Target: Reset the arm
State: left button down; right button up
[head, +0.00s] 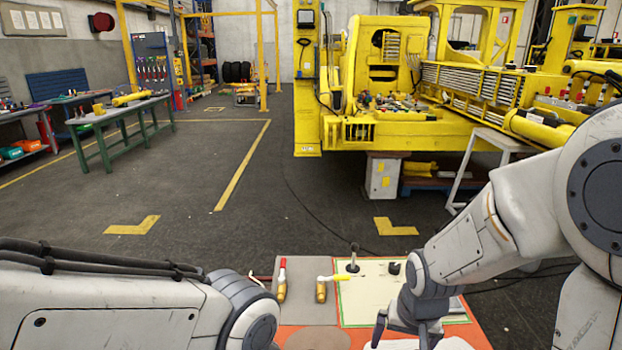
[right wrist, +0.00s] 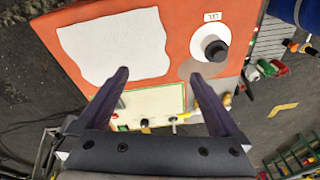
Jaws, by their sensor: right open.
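My right gripper (head: 408,332) hangs over the right part of an orange board (head: 485,335) at the bottom of the head view. In the right wrist view my right gripper (right wrist: 160,74) has its two dark fingers wide apart with nothing between them. Beyond the fingers are a blank white patch (right wrist: 115,45) and a black round knob (right wrist: 215,48) on a white ring, with a small label beside it. My left arm lies across the lower left of the head view; its gripper is not visible.
The board carries a red-handled brass valve (head: 282,282), a yellow-handled valve (head: 322,290), and a green-edged cream panel (head: 370,300) with a black lever (head: 353,260). A large yellow machine (head: 375,70) stands behind. A green workbench (head: 120,112) is at left. The middle floor is clear.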

jog(key=s+a+r+n+g, duration=0.1)
jog(key=s+a+r+n, duration=0.2)
jog(key=s+a+n, duration=0.2)
jog(key=s+a+r+n+g, duration=0.1)
jog(key=s+a+r+n, duration=0.2)
jog(key=s, duration=0.8)
jog(key=a+n, duration=0.2)
jog(key=a, duration=0.2)
jog(key=shift+s+r+y, duration=0.2)
jog(key=shift+s+y, duration=0.2)
